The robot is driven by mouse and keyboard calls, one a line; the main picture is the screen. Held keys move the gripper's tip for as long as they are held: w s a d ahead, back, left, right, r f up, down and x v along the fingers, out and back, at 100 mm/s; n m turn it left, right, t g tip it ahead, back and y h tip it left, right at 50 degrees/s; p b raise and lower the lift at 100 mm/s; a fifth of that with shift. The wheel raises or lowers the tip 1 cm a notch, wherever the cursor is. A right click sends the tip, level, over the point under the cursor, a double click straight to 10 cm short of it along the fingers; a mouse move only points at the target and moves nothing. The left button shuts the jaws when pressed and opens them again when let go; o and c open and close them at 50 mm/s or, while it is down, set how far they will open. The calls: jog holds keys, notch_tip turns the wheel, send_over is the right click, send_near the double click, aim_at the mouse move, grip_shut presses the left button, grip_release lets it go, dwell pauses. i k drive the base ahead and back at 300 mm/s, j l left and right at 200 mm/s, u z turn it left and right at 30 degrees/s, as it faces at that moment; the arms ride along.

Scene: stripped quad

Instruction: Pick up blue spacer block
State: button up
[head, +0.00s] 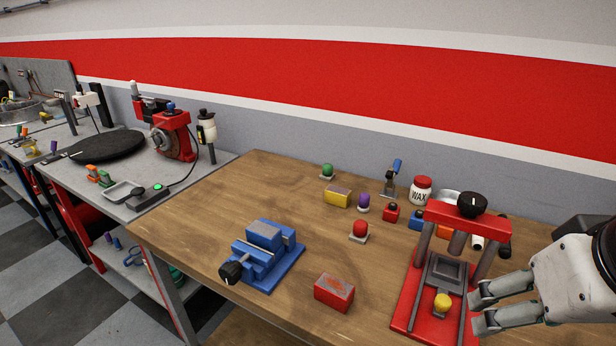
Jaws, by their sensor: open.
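A small blue piece (416,219) stands on the wooden bench behind the red press, partly hidden by the press frame. It may be the blue spacer block, but its shape is hard to make out. A larger blue vise (262,262) with a black knob sits left of centre on the bench. My gripper (477,313) is at the lower right, open, with its two fingers apart and pointing left. It is beside the right edge of the press base, in front of and to the right of the small blue piece.
The red press (404,310) has a black knob and a yellow piece on its base. A red block (334,292), yellow block (337,196), red dome button (360,230) and WAX jar (421,190) stand on the bench (205,215).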

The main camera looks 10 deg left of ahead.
aim_at(264, 236)
jog(key=i+j+u, duration=0.1)
jog(key=j, duration=0.3)
jog(key=i+j, duration=0.1)
jog(key=j, duration=0.3)
jog(key=i+j+u, duration=0.15)
jog(key=j, duration=0.25)
jog(key=i+j, duration=0.15)
jog(key=j, duration=0.25)
jog(key=i+j+u, duration=0.15)
jog(key=j, duration=0.25)
